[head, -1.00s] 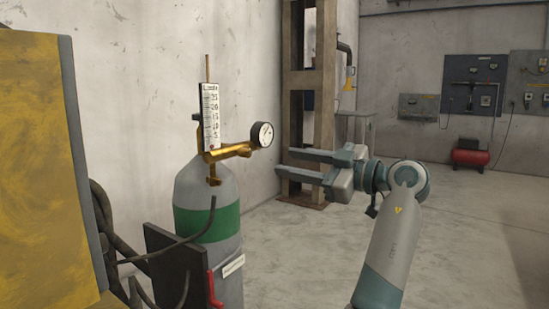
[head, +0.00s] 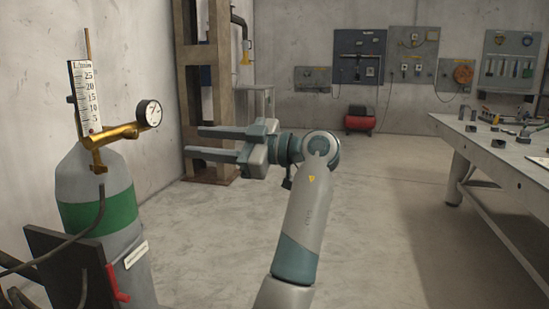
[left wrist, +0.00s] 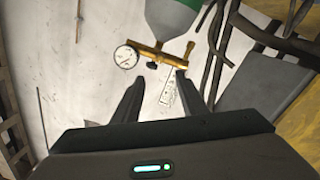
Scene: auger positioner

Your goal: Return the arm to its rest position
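My left gripper (head: 193,142) is open and empty in the head view. Its two fingers point left toward the gas cylinder (head: 78,178), with a gap to the regulator's round gauge (head: 148,113). My left arm comes up from the bottom, bent at the top. In the left wrist view, the open fingers (left wrist: 159,86) point toward the brass regulator (left wrist: 158,54) and its white flow scale (left wrist: 170,90), with nothing held between them. My right gripper is not in view.
A grey workbench (head: 502,152) with parts and tools stands at right. A steel column (head: 222,90) stands behind the gripper. A red compressor (head: 360,119) sits by the back wall under electrical panels (head: 360,56). The concrete floor (head: 390,220) between arm and bench is clear.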

